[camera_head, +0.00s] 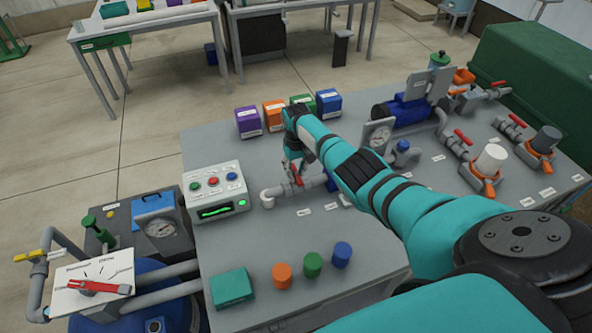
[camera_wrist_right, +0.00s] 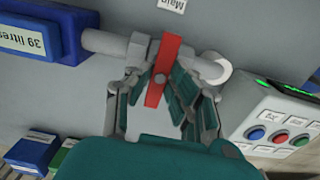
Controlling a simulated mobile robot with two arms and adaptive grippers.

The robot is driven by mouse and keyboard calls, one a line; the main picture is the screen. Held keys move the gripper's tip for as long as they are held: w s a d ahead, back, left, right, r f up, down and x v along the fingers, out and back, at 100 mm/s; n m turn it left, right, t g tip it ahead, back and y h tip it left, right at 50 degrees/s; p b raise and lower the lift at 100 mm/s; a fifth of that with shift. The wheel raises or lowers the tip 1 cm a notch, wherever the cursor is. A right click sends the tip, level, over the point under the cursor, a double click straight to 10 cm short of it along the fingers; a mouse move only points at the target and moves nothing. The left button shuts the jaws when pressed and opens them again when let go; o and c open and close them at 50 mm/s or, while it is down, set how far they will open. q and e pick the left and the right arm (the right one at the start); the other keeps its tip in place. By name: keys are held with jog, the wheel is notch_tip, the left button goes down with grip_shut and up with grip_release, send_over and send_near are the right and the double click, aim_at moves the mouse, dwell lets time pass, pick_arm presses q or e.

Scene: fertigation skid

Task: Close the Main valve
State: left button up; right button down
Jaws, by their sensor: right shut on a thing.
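The Main valve's red lever (camera_wrist_right: 162,72) sits on a grey pipe, beside a label reading "Main" (camera_wrist_right: 172,4) in the right wrist view. The lever lies across the pipe's run. My right gripper (camera_wrist_right: 163,80) has a finger on each side of the lever and is shut on it. In the head view the right gripper (camera_head: 295,172) reaches down over the valve from above, and a bit of the red lever (camera_head: 297,181) shows below it. My left gripper is not in view.
A control box (camera_head: 215,191) with coloured buttons stands just left of the valve. Several coloured boxes (camera_head: 274,114) line the table's back edge. Coloured caps (camera_head: 312,265) stand at the front.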

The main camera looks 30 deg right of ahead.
aim_at(296, 173)
jog(key=shift+w+r, duration=0.1)
jog(key=shift+r, duration=0.05)
jog(key=c, duration=1.2)
grip_release()
jog(key=shift+c, duration=0.2)
notch_tip(296, 173, up, 12)
